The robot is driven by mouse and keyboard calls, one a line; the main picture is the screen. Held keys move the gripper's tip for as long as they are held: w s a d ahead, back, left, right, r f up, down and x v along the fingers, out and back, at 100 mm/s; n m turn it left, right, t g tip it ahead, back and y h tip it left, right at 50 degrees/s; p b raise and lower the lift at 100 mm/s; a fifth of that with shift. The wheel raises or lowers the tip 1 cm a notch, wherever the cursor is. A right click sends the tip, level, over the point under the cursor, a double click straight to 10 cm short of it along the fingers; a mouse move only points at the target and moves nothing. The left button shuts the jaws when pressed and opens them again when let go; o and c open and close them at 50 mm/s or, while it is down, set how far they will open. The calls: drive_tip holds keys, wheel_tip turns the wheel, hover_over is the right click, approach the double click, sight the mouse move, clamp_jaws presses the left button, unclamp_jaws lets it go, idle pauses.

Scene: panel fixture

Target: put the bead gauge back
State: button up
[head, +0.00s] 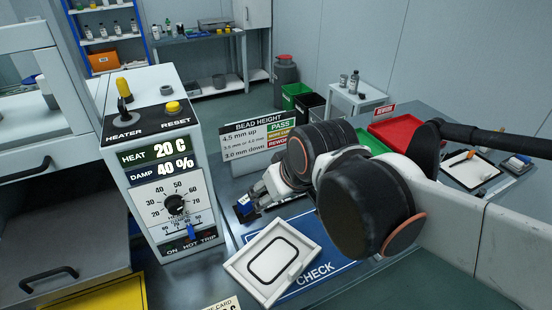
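My arm reaches in from the right, and my gripper (262,198) is low over the bench, between the control box and the blue CHECK mat (330,272). A small blue-and-white piece (244,204) shows at the gripper's end; it may be the bead gauge, but I cannot tell whether it is held or stands beside the fingers. The fingertips are too small and partly hidden to read. A white panel (238,267) with a black bead loop lies tilted on the mat, apart from my gripper.
The control box (142,178) with HEAT and DAMP displays stands left. The BEAD HEIGHT sign (240,155) stands behind my gripper. A red tray (395,132) and a clipboard (470,168) lie at the back right. A yellow-topped surface (105,296) is front left.

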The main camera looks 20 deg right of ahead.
drive_tip(key=shift+m+t, duration=0.3)
drive_tip(key=shift+m, duration=0.1)
drive_tip(key=s, duration=0.4)
